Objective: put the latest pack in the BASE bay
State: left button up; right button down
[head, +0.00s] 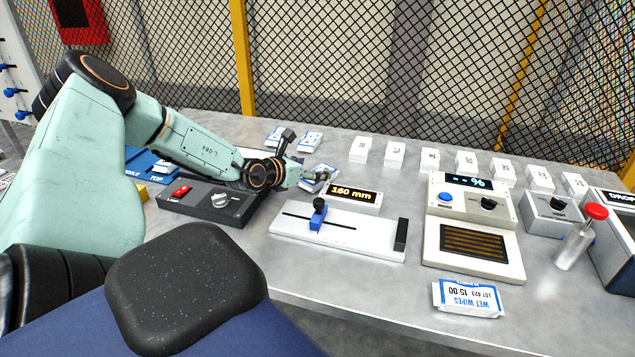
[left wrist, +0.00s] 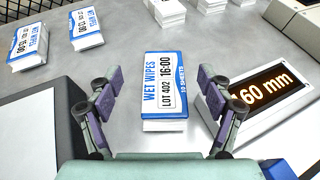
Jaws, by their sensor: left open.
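My left gripper (head: 312,182) is open over the table behind the 160 mm display. In the head view that pack (head: 318,174) is partly hidden by the gripper. Another pack (head: 468,298), marked 15:00, lies at the front right. Two more packs (left wrist: 28,45) (left wrist: 86,28) lie behind; their times are hard to read. A blue tray (head: 140,160) with TOP lettering is partly behind my left arm; no BASE label is readable.
The 160 mm display (head: 352,195) stands right of the gripper, behind a slider board (head: 340,236). A dark switch box (head: 205,205) is at left. A percent panel (head: 473,205), white stacks (head: 430,160) and a red-knobbed post (head: 580,238) stand at right. Mesh fence closes the back.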

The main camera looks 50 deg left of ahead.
aim_at(327, 168)
pick_arm(q)
jog(key=shift+b+x, duration=0.4)
jog(key=shift+x, duration=0.5)
jog(key=shift+w+d+f+b, duration=0.15)
jog(key=shift+w+f+b, duration=0.25)
jog(key=shift+b, duration=0.55)
jog(key=shift+w+f+b, duration=0.25)
jog(key=shift+b, duration=0.15)
jog(key=b+x, duration=0.2)
jog(key=x, duration=0.1)
jog(key=shift+w+f, duration=0.1)
jog(key=shift+w, duration=0.1)
jog(key=shift+s+r, duration=0.15)
jog(key=shift+r, duration=0.1)
jog(key=shift+f, duration=0.15)
jog(key=c, duration=1.4)
notch_tip(327, 168, up, 10)
jog(key=p, duration=0.5)
